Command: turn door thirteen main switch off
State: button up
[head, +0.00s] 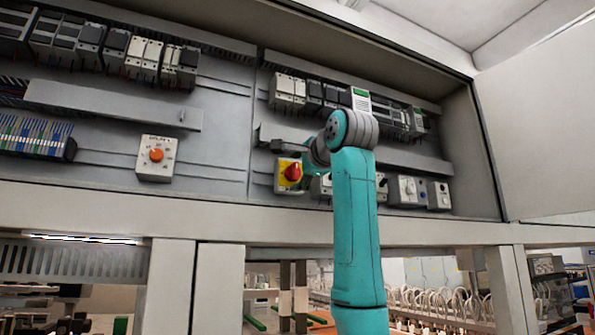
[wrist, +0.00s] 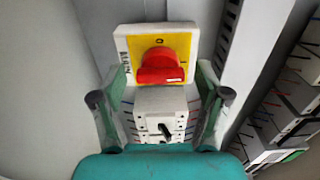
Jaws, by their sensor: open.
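The main switch is a red rotary knob (head: 293,172) on a yellow plate (head: 283,181), mounted in the open cabinet. In the wrist view the red knob (wrist: 160,66) sits on its yellow plate (wrist: 185,44) with a white surround, straight ahead of my gripper. My gripper (wrist: 160,97) is open, with one green finger on each side and the knob beyond and between the fingertips. The fingers do not appear to touch the knob. In the head view my gripper is mostly hidden behind my own teal arm.
A white box with an orange dial (head: 156,155) is mounted left of the switch. Grey modules with small knobs (head: 407,190) sit to its right. A white module with a black toggle (wrist: 165,128) lies below the switch. An open cabinet door (head: 535,130) stands at right.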

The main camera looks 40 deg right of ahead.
jog(key=c, duration=1.2)
jog(key=shift+o, duration=0.2)
jog(key=shift+n, duration=0.3)
jog(key=n, duration=0.3)
jog(key=shift+n, duration=0.3)
jog(key=n, duration=0.4)
jog(key=shift+n, duration=0.3)
jog(key=n, duration=0.9)
